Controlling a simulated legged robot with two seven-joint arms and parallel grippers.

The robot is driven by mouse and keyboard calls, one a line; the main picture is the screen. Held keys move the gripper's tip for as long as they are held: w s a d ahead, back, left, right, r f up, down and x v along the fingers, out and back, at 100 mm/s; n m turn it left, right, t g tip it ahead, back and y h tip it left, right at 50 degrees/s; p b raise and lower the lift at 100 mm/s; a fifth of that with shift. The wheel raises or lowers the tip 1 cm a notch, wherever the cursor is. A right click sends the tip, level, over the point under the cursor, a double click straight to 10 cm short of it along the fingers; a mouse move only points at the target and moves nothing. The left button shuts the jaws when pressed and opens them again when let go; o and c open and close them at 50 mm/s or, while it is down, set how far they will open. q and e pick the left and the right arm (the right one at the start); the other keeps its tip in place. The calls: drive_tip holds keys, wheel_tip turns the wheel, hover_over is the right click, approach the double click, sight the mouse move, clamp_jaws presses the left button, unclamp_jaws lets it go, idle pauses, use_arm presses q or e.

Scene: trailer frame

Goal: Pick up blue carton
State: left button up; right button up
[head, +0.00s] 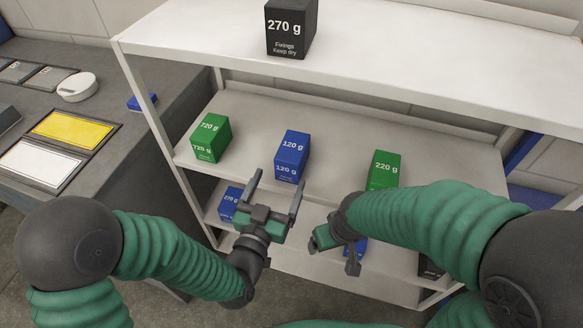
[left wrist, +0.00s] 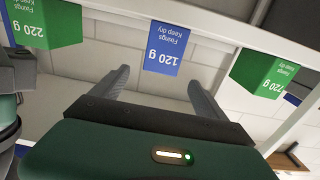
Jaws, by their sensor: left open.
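A blue carton marked 120 g (head: 291,152) stands on the middle shelf between two green cartons. It also shows in the left wrist view (left wrist: 166,48), upside down in the picture, ahead of the gap between my fingers. My left gripper (head: 278,179) is open and empty, just in front of that carton and apart from it. Its two fingers also show in the left wrist view (left wrist: 158,82). A second blue carton (head: 229,203), marked 270 g, sits on the lower shelf at left. Another blue carton (head: 358,250) is mostly hidden behind my right gripper (head: 335,252), whose jaw opening is unclear.
Green cartons marked 720 g (head: 211,138) and 220 g (head: 385,169) flank the blue one. A black 270 g carton (head: 291,28) stands on the top shelf (head: 400,60), which overhangs the middle shelf (head: 250,115). A grey counter (head: 180,105) adjoins at left.

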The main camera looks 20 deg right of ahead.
sight(293, 146)
use_arm(q)
drive_tip(key=x, duration=0.6)
drive_tip(key=shift+d+r, duration=0.15)
drive_tip(key=shift+d, duration=0.15)
drive_tip(key=b+x, duration=0.1)
drive_tip(key=x, duration=0.5)
drive_tip(key=shift+w+a, duration=0.15)
drive_tip(key=shift+a, duration=0.1)
drive_tip(key=c, duration=1.7)
